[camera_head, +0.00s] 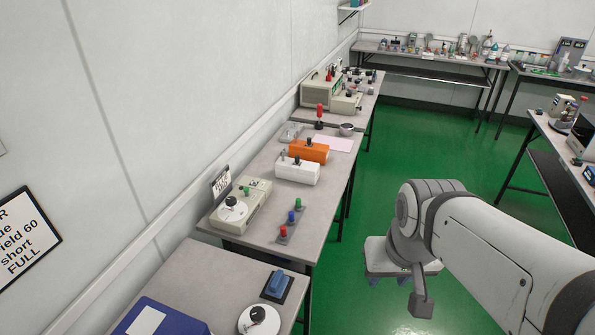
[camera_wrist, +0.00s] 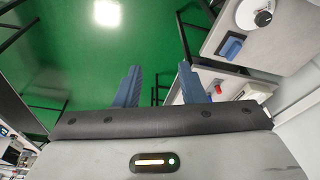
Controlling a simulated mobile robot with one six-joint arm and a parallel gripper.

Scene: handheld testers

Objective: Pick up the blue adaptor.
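A small blue peg-like piece (camera_head: 291,216), which looks like the blue adaptor, stands on a narrow grey strip (camera_head: 279,239) on the bench at left. It stands between a green piece (camera_head: 298,203) and a red piece (camera_head: 283,231).
A larger blue block on a dark base (camera_head: 276,285) and a white dial (camera_head: 258,319) lie on the nearer table. A beige dial tester (camera_head: 241,205) stands left of the strip. White (camera_head: 297,171) and orange boxes (camera_head: 309,150) stand behind. Green floor (camera_head: 440,140) is open beyond my arm.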

